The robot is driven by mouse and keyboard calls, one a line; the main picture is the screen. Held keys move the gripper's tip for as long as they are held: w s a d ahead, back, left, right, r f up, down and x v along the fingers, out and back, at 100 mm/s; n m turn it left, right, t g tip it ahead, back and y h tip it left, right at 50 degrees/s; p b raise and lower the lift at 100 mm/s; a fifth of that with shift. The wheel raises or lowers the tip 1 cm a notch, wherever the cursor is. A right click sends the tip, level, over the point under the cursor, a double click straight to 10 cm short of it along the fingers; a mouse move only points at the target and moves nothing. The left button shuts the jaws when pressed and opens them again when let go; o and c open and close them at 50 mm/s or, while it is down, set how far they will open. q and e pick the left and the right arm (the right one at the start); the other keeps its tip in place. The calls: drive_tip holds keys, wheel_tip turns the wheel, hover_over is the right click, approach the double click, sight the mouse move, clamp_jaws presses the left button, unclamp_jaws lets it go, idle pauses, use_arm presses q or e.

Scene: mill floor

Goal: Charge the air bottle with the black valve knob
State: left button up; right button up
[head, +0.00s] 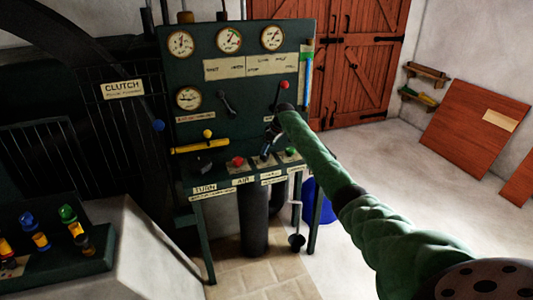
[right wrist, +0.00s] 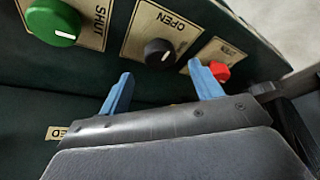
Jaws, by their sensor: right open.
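The black valve knob (right wrist: 160,53) sits on a cream plate reading OPEN in the right wrist view, with a white pointer line on its face. My right gripper (right wrist: 160,69) is open, its two blue fingers apart and empty. The knob lies just beyond the fingertips, between their directions; I see no contact. In the head view my right gripper (head: 267,146) is over the sloping desk of the green panel and largely hides the black knob. Dark upright cylinders (head: 253,220) stand below the desk; I cannot tell which is the air bottle. My left gripper is out of view.
A green knob (right wrist: 53,22) marked SHUT and a red knob (right wrist: 219,71) flank the black one. Gauges (head: 229,40), a yellow bar (head: 200,146) and a red-tipped lever (head: 283,88) are on the panel.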

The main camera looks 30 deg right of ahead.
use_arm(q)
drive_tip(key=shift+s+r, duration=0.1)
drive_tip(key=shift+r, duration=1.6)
use_arm(e)
drive_tip(key=shift+v, duration=1.65)
drive_tip(key=shift+m, duration=0.3)
